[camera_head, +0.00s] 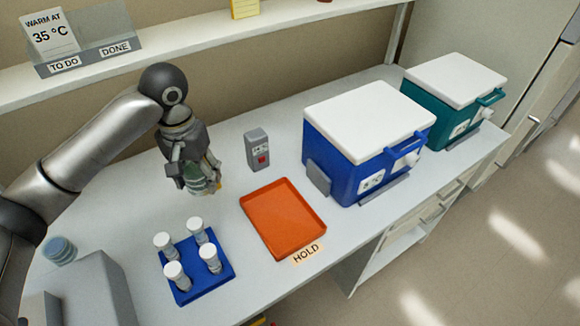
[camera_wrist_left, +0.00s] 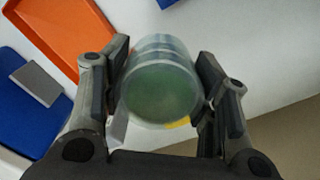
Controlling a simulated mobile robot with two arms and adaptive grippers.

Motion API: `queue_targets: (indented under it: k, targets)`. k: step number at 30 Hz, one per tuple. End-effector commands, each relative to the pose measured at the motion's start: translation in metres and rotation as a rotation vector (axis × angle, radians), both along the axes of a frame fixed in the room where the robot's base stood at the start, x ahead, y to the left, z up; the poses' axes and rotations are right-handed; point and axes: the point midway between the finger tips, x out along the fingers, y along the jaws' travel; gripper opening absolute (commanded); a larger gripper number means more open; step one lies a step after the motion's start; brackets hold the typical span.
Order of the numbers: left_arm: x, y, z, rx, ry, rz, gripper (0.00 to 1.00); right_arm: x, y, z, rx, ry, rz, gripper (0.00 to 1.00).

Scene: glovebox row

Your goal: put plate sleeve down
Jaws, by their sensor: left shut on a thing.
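My left gripper (camera_head: 192,172) is shut on the plate sleeve (camera_head: 205,181), a stack of clear round dishes with a greenish content. In the head view it is left of and behind the orange tray, and partly hidden by the fingers. In the left wrist view the plate sleeve (camera_wrist_left: 160,90) sits between the two fingers (camera_wrist_left: 162,95), with a bit of yellow at its lower edge. I cannot tell how high it is above the bench. My right gripper is not in view.
The empty orange tray (camera_head: 283,218) has a HOLD label (camera_head: 307,253) at its front. A blue rack (camera_head: 200,275) with several white-capped tubes stands left of it. A grey device (camera_head: 257,150) stands behind. Blue (camera_head: 345,160) and teal (camera_head: 440,103) boxes stand to the right.

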Motion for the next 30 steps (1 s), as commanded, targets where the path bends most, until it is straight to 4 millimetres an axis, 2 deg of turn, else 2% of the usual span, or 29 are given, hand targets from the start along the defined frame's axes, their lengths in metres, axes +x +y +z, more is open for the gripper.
queue_targets:
  k: [1, 4, 10, 13, 17, 24, 30]
  targets:
    - [0.011, 0.001, -0.007, -0.002, 0.005, -0.011, 0.27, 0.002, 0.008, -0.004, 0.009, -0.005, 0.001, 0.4]
    - [0.024, 0.005, -0.037, -0.001, 0.013, -0.04, 0.27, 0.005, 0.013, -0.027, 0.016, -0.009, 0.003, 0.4]
    - [0.031, 0.008, -0.058, 0.002, 0.013, -0.052, 0.27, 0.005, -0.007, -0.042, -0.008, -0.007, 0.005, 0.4]
    - [0.032, 0.008, -0.06, 0.002, 0.013, -0.054, 0.27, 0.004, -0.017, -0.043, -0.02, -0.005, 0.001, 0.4]
    - [0.032, 0.008, -0.064, 0.002, 0.016, -0.054, 0.27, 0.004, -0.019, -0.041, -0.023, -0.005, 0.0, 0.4]
    - [0.031, 0.008, -0.101, 0.003, 0.016, -0.054, 0.27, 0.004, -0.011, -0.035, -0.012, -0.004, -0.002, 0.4]
    - [0.031, 0.008, -0.123, 0.003, 0.016, -0.053, 0.27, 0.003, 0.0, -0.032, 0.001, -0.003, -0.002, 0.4]
